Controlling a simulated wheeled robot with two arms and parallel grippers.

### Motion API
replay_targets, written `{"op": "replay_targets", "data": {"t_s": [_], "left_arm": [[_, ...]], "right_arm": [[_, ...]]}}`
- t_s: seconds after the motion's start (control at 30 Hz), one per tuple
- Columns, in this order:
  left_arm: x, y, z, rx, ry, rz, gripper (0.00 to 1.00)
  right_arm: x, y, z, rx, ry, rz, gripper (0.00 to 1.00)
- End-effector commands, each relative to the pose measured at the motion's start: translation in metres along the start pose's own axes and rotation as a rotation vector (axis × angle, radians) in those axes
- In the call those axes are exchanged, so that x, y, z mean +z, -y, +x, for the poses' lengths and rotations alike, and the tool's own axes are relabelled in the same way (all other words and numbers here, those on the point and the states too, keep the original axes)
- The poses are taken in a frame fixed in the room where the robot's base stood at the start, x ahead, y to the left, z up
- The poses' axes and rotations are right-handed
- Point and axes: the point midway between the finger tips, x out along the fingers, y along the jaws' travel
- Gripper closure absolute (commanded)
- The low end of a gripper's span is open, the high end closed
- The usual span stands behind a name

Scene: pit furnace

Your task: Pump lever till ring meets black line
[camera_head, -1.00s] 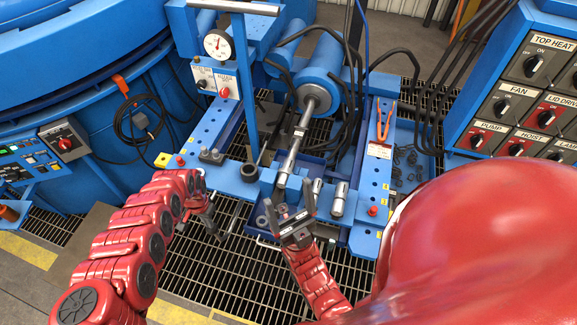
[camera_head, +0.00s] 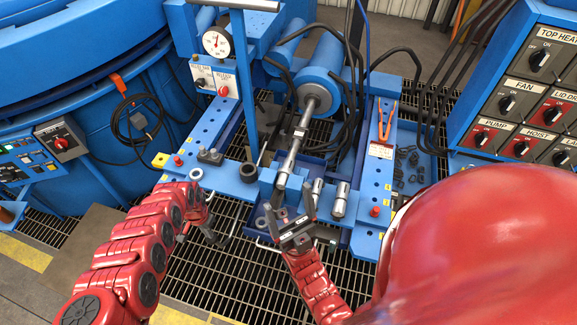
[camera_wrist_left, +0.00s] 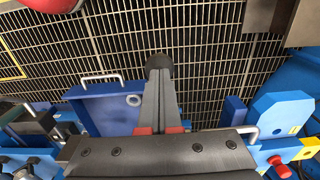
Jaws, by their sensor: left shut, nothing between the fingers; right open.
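A blue cylinder (camera_head: 322,72) pushes out a bright rod (camera_head: 290,150) slanting toward me. A dark ring (camera_head: 249,172) sits on the bench's front beam; I cannot tell if it is the task's ring. I cannot make out the black line. My left gripper (camera_head: 220,240) is shut and empty, low over the grating in front of the bench; its closed fingers (camera_wrist_left: 160,85) show in the wrist view. My right gripper (camera_head: 290,215) is open near the rod's near end.
A white dial gauge (camera_head: 217,42) and a switch box (camera_head: 214,79) are beside the post. A control panel (camera_head: 535,95) with knobs is at right. Orange-handled pliers (camera_head: 387,120) lie on the right rail. Black hoses (camera_head: 405,55) loop behind. Open grating (camera_head: 240,285) lies in front.

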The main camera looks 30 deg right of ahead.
Motion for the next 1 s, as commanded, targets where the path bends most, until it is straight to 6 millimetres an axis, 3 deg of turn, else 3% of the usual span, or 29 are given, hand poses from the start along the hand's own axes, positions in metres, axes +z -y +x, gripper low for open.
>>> {"op": "replay_targets", "data": {"t_s": [0.3,0.67,0.77,1.0], "left_arm": [[0.004,-0.001,0.016,0.002,0.001,0.000,1.00],[0.004,-0.001,0.013,0.001,0.001,0.000,1.00],[0.001,0.000,-0.002,0.000,0.000,0.000,1.00],[-0.014,0.000,-0.065,0.000,-0.001,0.000,1.00]], "right_arm": [[0.002,0.001,-0.010,0.000,0.000,0.000,0.16],[0.001,0.000,-0.007,0.000,0.000,0.000,0.16],[-0.001,0.000,0.003,0.000,0.000,0.000,0.16],[-0.007,-0.002,0.040,0.000,0.000,0.000,0.16]]}}
